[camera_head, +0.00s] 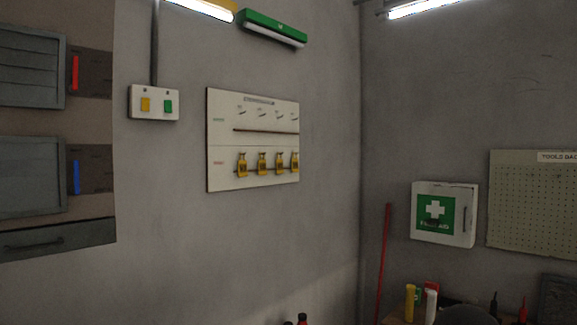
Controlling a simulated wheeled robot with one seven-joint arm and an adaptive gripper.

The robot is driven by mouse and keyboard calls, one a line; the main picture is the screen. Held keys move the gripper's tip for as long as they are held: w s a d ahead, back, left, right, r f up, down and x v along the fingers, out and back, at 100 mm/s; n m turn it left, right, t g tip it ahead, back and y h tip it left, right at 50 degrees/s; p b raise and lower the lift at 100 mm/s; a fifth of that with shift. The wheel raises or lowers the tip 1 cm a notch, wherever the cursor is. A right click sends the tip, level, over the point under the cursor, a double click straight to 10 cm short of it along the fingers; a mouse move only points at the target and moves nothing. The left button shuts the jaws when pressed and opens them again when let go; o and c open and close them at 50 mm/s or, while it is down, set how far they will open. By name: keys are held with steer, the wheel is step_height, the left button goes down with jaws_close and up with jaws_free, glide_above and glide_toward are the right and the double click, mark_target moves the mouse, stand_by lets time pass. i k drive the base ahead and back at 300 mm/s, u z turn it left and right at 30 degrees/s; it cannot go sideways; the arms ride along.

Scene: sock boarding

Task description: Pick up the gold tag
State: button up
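Several gold tags hang in a row on the lower half of a white wall board. The leftmost gold tag (242,165) and the one beside it (262,163) hang apart from each other. Two more, a third tag (279,163) and the rightmost tag (295,162), hang closer to the board's right edge. The white board (222,120) has small hooks and a dark horizontal line in its upper half, where no tags hang. The lettering on the board and tags is too small to read. My gripper is not in view.
A switch box (153,103) with yellow and green buttons is left of the board. Grey cabinets (30,175) stand at far left. A first aid box (443,214) and pegboard (530,215) hang on the right wall. A red pole (384,260) leans near the corner, beside bottles (431,303).

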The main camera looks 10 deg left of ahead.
mark_target(295, 161)
steer(key=u, duration=0.45)
steer(key=i, duration=0.65)
steer(key=u, duration=0.55)
